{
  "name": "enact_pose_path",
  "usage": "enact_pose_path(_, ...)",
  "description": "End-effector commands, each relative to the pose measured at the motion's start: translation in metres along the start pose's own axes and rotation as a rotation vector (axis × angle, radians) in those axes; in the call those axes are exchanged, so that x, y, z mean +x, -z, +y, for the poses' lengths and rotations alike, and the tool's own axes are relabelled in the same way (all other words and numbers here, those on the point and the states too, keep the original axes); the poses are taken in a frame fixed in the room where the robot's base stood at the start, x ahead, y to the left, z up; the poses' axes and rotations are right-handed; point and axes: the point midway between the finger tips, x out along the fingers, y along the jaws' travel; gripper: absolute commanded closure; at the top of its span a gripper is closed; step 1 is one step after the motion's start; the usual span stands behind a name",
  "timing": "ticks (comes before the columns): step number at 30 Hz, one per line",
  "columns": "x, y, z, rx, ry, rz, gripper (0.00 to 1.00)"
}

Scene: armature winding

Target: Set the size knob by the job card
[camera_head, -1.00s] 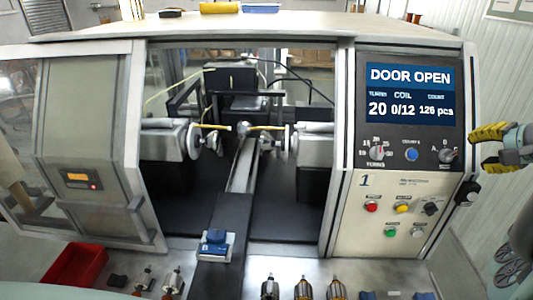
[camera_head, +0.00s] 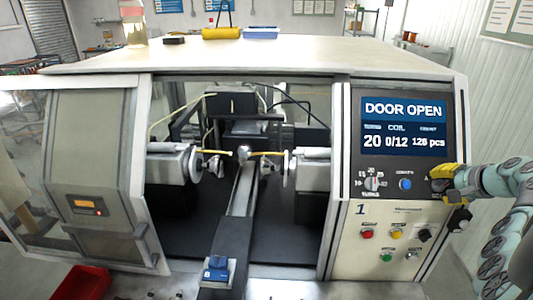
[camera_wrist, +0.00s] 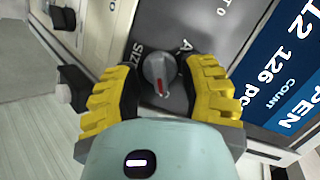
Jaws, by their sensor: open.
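The size knob (camera_wrist: 157,68) is a grey knob with a red pointer mark, on the dark panel beside the lettering "SIZE" and "A" in the wrist view. Its red mark points down in that picture. My gripper's yellow ribbed fingers (camera_wrist: 160,88) are open on either side of the knob; contact cannot be told. In the head view my gripper (camera_head: 441,178) is at the panel's right edge and covers most of the knob. The display (camera_head: 404,124) reads "DOOR OPEN", 20, 0/12 and 126 pcs. I cannot make out a job card.
A turns knob (camera_head: 372,183) and a blue button (camera_head: 405,184) sit left of my gripper. Below are a red button (camera_head: 368,233), a yellow button (camera_head: 397,232), a green button (camera_head: 386,257) and a black switch (camera_head: 424,234). The winding bay stands open in the middle.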

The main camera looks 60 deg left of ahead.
Motion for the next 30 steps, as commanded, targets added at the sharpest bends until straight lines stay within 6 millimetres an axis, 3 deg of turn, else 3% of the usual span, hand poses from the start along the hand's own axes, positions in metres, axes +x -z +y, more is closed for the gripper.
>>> enact_pose_path(5, 0.0010, -0.0011, -0.0014, -0.002, 0.001, -0.003, 0.55)
enact_pose_path(18, 0.0005, -0.0008, -0.0008, -0.001, 0.001, -0.003, 1.00)
enact_pose_path(30, 0.0019, -0.0025, 0.0000, -0.004, 0.001, -0.007, 1.00)
